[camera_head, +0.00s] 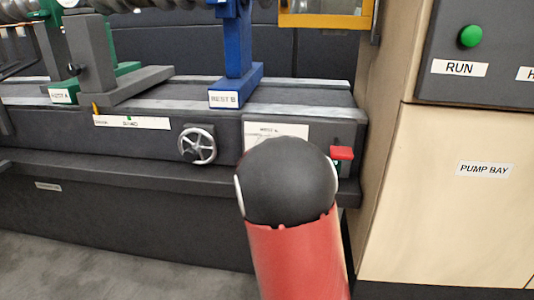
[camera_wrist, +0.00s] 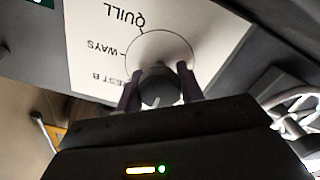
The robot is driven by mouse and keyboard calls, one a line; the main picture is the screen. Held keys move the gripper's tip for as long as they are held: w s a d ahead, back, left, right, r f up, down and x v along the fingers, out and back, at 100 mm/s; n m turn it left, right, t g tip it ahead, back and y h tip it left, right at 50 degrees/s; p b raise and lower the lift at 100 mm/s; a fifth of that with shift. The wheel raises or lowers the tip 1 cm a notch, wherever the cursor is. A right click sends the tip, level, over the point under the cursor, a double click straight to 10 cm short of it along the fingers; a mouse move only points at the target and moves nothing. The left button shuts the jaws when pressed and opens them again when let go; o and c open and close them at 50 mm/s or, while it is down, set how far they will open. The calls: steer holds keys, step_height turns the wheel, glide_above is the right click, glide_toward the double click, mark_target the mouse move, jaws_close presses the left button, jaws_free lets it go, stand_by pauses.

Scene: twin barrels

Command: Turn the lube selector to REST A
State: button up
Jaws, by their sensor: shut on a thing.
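The lube selector is a dark round knob (camera_wrist: 159,86) on a white plate (camera_wrist: 92,42) in the wrist view. The plate shows upside down there, with a thin circle around the knob and the labels QUILL, WAYS and REST B at its left side. REST A cannot be read on the plate; my gripper covers part of it. My gripper (camera_wrist: 160,80) is shut on the knob, one finger on each side. A short pale mark shows on the knob's lower edge. In the head view the top of the plate (camera_head: 276,130) shows, but my arm hides the knob and gripper.
A handwheel (camera_head: 197,144) is left of the plate and a red lever (camera_head: 341,153) is close at its right. The blue REST B stand (camera_head: 236,85) is above. The PUMP BAY cabinet (camera_head: 460,200) stands at the right. Floor shows at lower left.

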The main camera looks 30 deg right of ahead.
stand_by(0.3)
steer(key=o, duration=1)
steer(key=v, duration=0.7)
steer(key=shift+s+a, duration=0.25)
steer(key=shift+s, duration=0.1)
